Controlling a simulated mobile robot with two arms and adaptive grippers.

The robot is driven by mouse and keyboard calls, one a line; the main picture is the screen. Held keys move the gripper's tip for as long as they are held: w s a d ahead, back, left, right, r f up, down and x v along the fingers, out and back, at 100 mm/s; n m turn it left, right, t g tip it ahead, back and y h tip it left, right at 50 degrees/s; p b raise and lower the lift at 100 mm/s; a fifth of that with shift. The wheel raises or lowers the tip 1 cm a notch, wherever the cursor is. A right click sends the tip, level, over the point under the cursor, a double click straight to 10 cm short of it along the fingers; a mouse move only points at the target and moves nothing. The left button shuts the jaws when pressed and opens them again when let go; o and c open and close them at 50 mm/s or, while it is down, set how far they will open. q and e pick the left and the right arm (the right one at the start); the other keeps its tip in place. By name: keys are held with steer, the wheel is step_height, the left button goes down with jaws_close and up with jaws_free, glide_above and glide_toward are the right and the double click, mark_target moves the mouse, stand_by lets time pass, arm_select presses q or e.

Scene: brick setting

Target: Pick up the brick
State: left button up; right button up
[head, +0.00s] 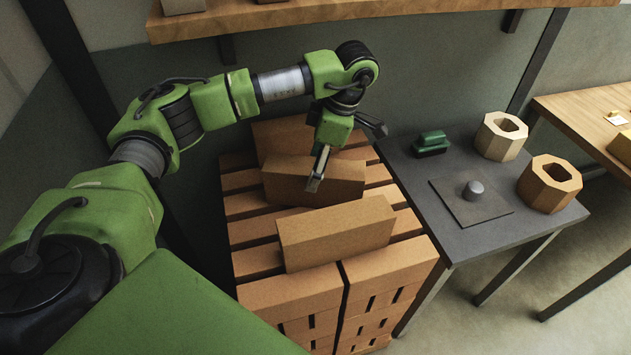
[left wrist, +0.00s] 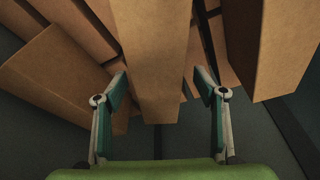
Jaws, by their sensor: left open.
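Several tan bricks lie on a slatted stack of bricks. The middle brick (head: 290,180) sits below my left gripper (head: 316,178), with one finger seen in front of it. In the left wrist view, a brick (left wrist: 155,50) runs between the two spread fingers of my left gripper (left wrist: 161,78), with a gap on each side. The gripper is open and holds nothing. A front brick (head: 338,235) lies nearer to me, and a back brick (head: 285,132) lies behind, partly hidden by the arm. My right gripper is not in view.
Neighbouring bricks (left wrist: 60,75) flank the fingers in the left wrist view. A grey table (head: 415,175) right of the stack holds a green object (head: 431,144), a plate with a knob (head: 474,190) and two hollow blocks (head: 549,184). A wooden shelf (head: 350,12) hangs above.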

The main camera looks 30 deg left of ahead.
arm_select(q)
steer(key=shift+s+a+f, duration=0.1)
steer(key=shift+s+f, duration=0.05)
steer(key=shift+f, duration=0.45)
steer(key=x, duration=0.1)
steer(key=p+x, duration=0.1)
steer(key=x, duration=0.2)
steer(key=shift+f+p, duration=0.2)
steer(key=shift+p, duration=0.1)
steer(key=shift+a+f, duration=0.2)
steer(key=shift+f, duration=0.25)
steer(key=c, duration=1.8)
steer(key=shift+w+r, duration=0.1)
steer(key=shift+w, duration=0.2)
jaws_close()
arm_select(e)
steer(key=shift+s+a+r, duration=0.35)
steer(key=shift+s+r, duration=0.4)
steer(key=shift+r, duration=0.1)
arm_select(q)
steer(key=shift+r, duration=0.15)
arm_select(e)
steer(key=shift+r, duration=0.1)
